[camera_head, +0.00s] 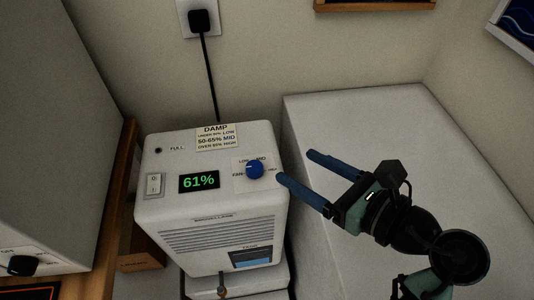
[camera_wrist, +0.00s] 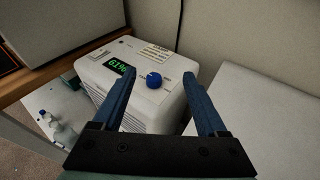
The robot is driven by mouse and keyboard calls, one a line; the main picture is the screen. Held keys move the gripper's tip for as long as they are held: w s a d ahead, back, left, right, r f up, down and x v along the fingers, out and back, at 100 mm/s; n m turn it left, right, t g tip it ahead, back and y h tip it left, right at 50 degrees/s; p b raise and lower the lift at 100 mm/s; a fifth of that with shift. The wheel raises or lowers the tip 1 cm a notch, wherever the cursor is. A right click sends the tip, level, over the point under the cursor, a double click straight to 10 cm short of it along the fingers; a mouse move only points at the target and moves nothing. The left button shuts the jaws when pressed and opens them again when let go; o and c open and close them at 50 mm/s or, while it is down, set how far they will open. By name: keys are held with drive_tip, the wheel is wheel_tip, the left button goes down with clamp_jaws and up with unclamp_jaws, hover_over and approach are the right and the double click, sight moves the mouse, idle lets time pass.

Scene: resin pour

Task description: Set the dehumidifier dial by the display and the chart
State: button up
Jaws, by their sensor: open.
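The white dehumidifier (camera_head: 212,215) stands left of my gripper in the head view. Its green display (camera_head: 199,182) reads 61%. The blue dial (camera_head: 255,169) sits right of the display, among small labels including LOW and MID; I cannot tell its pointer's setting. The DAMP chart (camera_head: 216,138) on top lists under 50% LOW, 50-65% MID and a top line ending in HIGH. My gripper (camera_head: 295,166) is open and empty, its blue fingers just right of the dial. In the wrist view, the dial (camera_wrist: 154,80) shows between the spread fingers (camera_wrist: 159,76), apart from them.
A rocker switch (camera_head: 154,184) is left of the display. A black plug and cord (camera_head: 208,70) run up the back wall. A large white block (camera_head: 365,115) stands close on the right. A wooden edge (camera_head: 112,205) and a grey cabinet (camera_head: 45,110) bound the left.

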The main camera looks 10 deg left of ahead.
sight(257, 169)
wheel_tip(257, 169, down, 4)
drive_tip(key=s+d+f+g, duration=0.1)
drive_tip(key=shift+h, duration=0.4)
drive_tip(key=x, duration=1.2)
drive_tip(key=shift+a+r, duration=0.1)
drive_tip(key=shift+a, duration=0.2)
clamp_jaws()
